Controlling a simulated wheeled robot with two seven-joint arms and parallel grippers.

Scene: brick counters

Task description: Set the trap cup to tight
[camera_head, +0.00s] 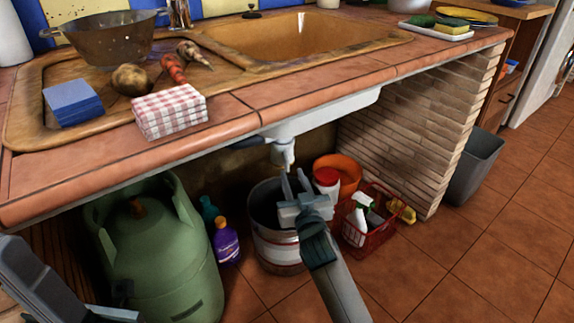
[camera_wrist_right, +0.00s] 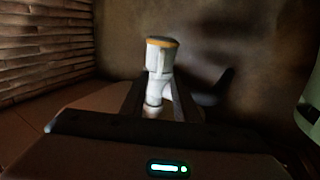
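The white trap cup (camera_head: 283,154) hangs under the sink, its lower part close to my right gripper (camera_head: 293,180). In the right wrist view the trap (camera_wrist_right: 160,56) is a white fitting with an orange band and a dark end, seen beyond and between my two fingers (camera_wrist_right: 158,100). These fingers are apart and point up towards it; I cannot tell whether they touch it. Any marking on the cup is too small to read. Part of my left arm (camera_head: 40,285) shows at the lower left; its finger state is unclear.
A metal bucket (camera_head: 275,250) stands under the trap, with an orange bowl (camera_head: 345,172) and a red basket of bottles (camera_head: 380,232) to its right. A green gas cylinder (camera_head: 150,245) and a purple bottle (camera_head: 226,243) stand to the left. The brick wall (camera_head: 410,130) bounds the right.

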